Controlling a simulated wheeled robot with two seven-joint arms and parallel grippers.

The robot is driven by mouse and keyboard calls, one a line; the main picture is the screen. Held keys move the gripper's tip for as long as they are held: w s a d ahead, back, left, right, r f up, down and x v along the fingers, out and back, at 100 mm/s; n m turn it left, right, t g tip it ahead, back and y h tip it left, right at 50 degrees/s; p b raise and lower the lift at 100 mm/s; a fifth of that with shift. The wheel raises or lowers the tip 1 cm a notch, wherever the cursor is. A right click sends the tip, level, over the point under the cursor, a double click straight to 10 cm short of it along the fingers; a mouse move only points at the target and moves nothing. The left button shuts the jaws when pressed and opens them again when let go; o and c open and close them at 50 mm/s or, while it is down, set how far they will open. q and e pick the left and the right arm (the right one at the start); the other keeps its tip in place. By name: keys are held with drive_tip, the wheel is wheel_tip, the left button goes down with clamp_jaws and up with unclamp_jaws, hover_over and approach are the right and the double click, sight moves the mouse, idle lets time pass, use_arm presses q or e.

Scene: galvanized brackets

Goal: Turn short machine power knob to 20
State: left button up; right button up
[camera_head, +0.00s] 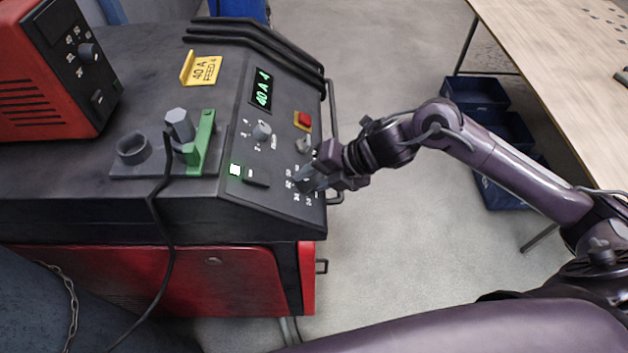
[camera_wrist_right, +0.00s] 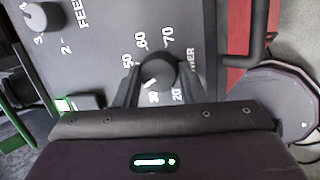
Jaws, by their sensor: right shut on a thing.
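The machine's sloped black panel (camera_head: 225,160) carries the power knob (camera_wrist_right: 160,72). In the right wrist view this knob is dark and round, with a white pointer mark toward the lower left, near the 30 side. The numbers 50, 60, 70, 30 and 20 show around it; the 40 position is hidden by a finger. My right gripper (camera_head: 306,178) is at the panel's lower right; in the wrist view its two fingers (camera_wrist_right: 157,88) straddle the knob and are shut on it. In the head view the gripper mostly hides the knob. My left gripper is not in view.
A red-and-black unit (camera_head: 60,70) stands left.

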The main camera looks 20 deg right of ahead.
use_arm(q)
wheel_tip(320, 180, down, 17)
drive_tip(key=b, duration=1.7)
use_arm(e)
drive_tip(key=n, duration=0.4)
drive_tip(key=n+g+y, duration=0.1)
drive_tip(key=n, duration=0.8)
drive_tip(key=shift+w+d+f+g+y, duration=0.1)
drive_tip(key=shift+w+f+g+y, duration=0.1)
drive_tip(key=shift+f+g+y, duration=0.15)
drive_tip(key=n, duration=0.1)
drive_tip(key=n+b, duration=0.1)
drive_tip(key=n, duration=0.1)
drive_tip(key=shift+r, duration=0.25)
drive_tip(key=shift+n+g+b, duration=0.35)
drive_tip(key=shift+n+b, duration=0.2)
drive_tip(key=shift+n, duration=0.25)
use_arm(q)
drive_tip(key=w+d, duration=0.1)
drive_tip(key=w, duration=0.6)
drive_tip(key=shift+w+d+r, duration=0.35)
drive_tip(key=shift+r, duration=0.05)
use_arm(e)
drive_tip(key=shift+r, duration=0.1)
drive_tip(key=o, duration=1)
drive_tip(key=shift+d, duration=0.1)
